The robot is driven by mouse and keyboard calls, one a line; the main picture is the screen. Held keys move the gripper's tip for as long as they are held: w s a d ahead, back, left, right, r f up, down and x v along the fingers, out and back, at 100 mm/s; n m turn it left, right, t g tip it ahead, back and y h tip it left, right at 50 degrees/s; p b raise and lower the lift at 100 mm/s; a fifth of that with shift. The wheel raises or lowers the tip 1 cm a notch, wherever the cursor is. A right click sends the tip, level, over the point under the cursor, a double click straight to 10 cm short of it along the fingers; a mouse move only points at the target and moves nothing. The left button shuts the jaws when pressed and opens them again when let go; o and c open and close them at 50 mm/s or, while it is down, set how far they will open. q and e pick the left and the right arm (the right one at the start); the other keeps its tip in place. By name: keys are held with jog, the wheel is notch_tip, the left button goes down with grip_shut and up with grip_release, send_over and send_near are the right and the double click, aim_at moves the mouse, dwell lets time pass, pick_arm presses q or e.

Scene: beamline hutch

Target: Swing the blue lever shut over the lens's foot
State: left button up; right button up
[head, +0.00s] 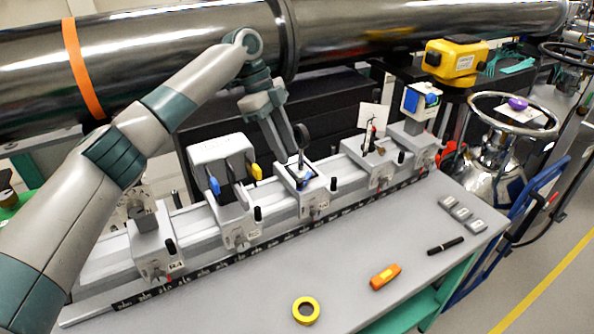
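The lens (302,135) looks like a dark round piece on a short stem. It stands on the middle carriage (312,202) of the rail, and its foot is mostly hidden. My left gripper (284,154) points down just left of the lens, close above the carriage. My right gripper is out of view.
A carriage to the left carries a grey holder (220,153) with blue and yellow tabs. Further right stand a white card (374,118) and a blue-faced box (421,101). Yellow tape (306,310), an orange tool (385,277) and a black pen (445,246) lie in front. A large pipe runs behind.

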aim_at(299, 180)
pick_arm(q)
jog(key=p+x, duration=0.1)
jog(key=x, duration=0.5)
jog(key=shift+s+d+f+p, duration=0.1)
jog(key=shift+f+p, duration=0.25)
jog(key=shift+s+d+f, duration=0.1)
jog(key=shift+d+f, duration=0.15)
jog(key=shift+f, duration=0.4)
grip_shut()
